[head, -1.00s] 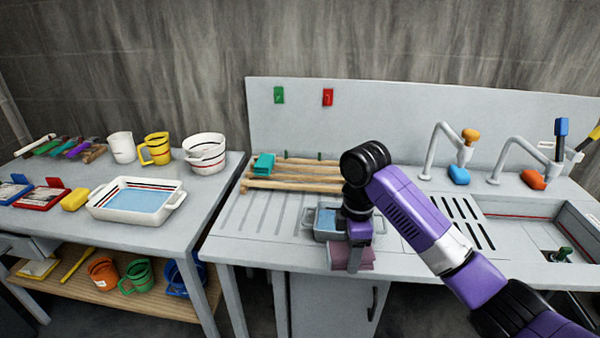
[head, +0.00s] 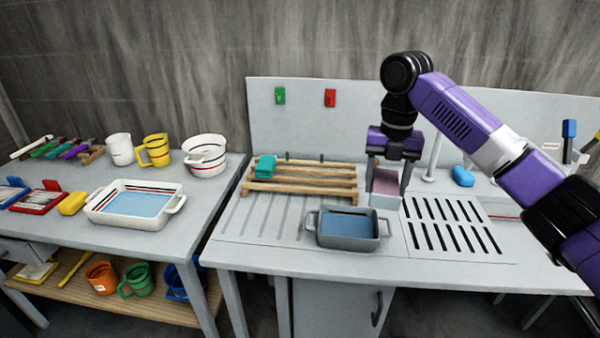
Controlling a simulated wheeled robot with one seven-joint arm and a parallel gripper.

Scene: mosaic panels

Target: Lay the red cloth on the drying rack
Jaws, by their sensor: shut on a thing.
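My gripper (head: 387,188) is shut on a dusky red folded cloth (head: 385,179) and holds it just right of the drying rack. The drying rack (head: 318,183) is a low frame of wooden slats at the back left of the sink counter. A folded teal cloth (head: 264,167) lies on its left end. The rack's right part is bare, and the held cloth is apart from it. A pale block-like shape (head: 385,202) shows just below the held cloth; I cannot tell whether they touch.
A grey basin of water (head: 348,240) stands on the counter in front of the rack. A slotted drain (head: 450,222) lies to the right, with a blue sponge (head: 463,176) behind. The left table holds a white water tray (head: 170,222), a yellow jug (head: 155,150) and a white bucket (head: 206,155).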

